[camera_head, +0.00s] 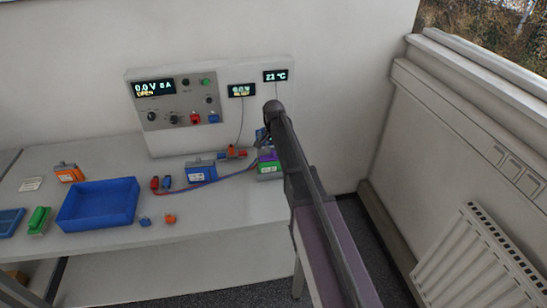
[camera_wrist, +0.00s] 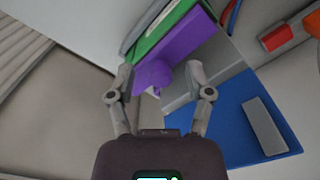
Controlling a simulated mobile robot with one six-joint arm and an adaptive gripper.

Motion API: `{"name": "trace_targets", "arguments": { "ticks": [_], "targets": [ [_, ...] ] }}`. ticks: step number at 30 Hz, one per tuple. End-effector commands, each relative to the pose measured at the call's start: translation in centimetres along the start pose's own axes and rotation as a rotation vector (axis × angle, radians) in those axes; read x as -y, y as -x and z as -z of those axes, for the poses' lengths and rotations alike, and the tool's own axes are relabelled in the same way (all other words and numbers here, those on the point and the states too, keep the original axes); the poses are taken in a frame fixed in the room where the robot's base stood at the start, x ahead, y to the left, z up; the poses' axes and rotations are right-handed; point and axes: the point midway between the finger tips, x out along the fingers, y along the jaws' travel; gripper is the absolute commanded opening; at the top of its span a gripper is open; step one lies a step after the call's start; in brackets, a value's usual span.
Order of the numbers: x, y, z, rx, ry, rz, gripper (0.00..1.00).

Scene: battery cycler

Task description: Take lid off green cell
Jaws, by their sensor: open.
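The green cell (camera_head: 269,169) stands near the right end of the bench. In the wrist view its green side (camera_wrist: 165,32) shows at the top. A purple lid (camera_head: 267,155) sits on the cell, and in the wrist view the lid (camera_wrist: 190,42) has a round purple knob. My gripper (camera_wrist: 160,75) is open, with its fingers apart on either side of the knob. I cannot tell whether either finger touches it. In the head view my arm hides the right side of the cell and most of my gripper.
A cycler panel (camera_head: 178,103) stands behind the bench. A blue cell (camera_head: 200,171) with red and blue leads is left of the green cell. A blue tray (camera_head: 98,204), an orange cell (camera_head: 68,172) and a green block (camera_head: 39,220) are further left. A radiator (camera_head: 485,260) is at right.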

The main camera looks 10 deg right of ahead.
Motion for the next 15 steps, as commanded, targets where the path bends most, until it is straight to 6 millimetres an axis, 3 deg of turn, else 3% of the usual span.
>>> {"name": "trace_targets", "arguments": {
  "ticks": [9,11,15],
  "targets": [
    [0.0,0.0,0.0,0.0,0.0,0.0,0.66],
    [0.0,0.0,0.0,0.0,0.0,0.0,0.51],
    [0.0,0.0,-0.01,0.0,0.0,0.0,0.1]
  ]
}}
